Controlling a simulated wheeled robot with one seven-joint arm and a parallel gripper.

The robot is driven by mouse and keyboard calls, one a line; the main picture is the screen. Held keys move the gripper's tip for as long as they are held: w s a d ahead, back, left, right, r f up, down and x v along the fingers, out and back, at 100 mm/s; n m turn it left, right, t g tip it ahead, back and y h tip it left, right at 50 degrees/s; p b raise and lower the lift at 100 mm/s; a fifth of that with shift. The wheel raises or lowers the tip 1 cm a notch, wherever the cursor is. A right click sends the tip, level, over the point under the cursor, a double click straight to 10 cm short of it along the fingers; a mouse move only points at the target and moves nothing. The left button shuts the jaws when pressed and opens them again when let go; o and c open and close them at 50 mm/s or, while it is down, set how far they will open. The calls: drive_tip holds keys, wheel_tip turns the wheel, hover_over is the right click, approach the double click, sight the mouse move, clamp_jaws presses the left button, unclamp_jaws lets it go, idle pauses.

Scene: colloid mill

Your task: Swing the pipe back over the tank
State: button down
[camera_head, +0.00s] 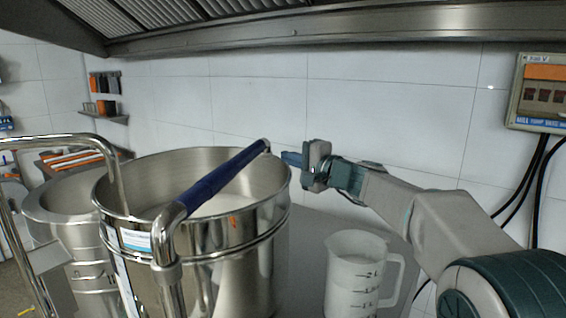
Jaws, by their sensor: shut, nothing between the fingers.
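The pipe (215,182) has a dark blue sleeve and bare steel ends. It rises from a steel upright at the near side of the tank and slants across the tank's mouth. Its bent far tip is near the back right rim. The tank (215,236) is a large open steel vessel with pale contents. My gripper (287,158) is at the right of the tank, just right of the pipe's tip. Its fingers are shut with nothing held. I cannot tell whether they touch the pipe.
A clear measuring jug (354,278) stands right of the tank, below my arm. A second steel vessel (62,225) and a curved steel tube (62,139) are at the left. A control box (541,93) hangs on the right wall. A hood (300,32) spans the top.

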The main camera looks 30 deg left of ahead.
drive_tip(key=d+b, duration=0.4)
drive_tip(key=d, duration=0.6)
drive_tip(key=shift+f, duration=0.15)
drive_tip(key=c, duration=2)
unclamp_jaws()
drive_tip(key=shift+d, duration=0.45)
drive_tip(key=o, duration=0.9)
drive_tip(key=shift+s+d, duration=0.15)
drive_tip(key=shift+d, duration=0.15)
drive_tip(key=n+g+b, duration=0.3)
drive_tip(key=n+g, duration=0.1)
drive_tip(key=g, duration=0.2)
approach(226, 182)
drive_tip(key=a+p, duration=0.1)
drive_tip(key=a, duration=0.3)
drive_tip(key=a+p, duration=0.1)
drive_tip(key=a, duration=0.2)
drive_tip(key=s+a+p, duration=0.1)
drive_tip(key=a, duration=0.3)
drive_tip(key=shift+a+f, duration=0.2)
drive_tip(key=shift+a, duration=0.15)
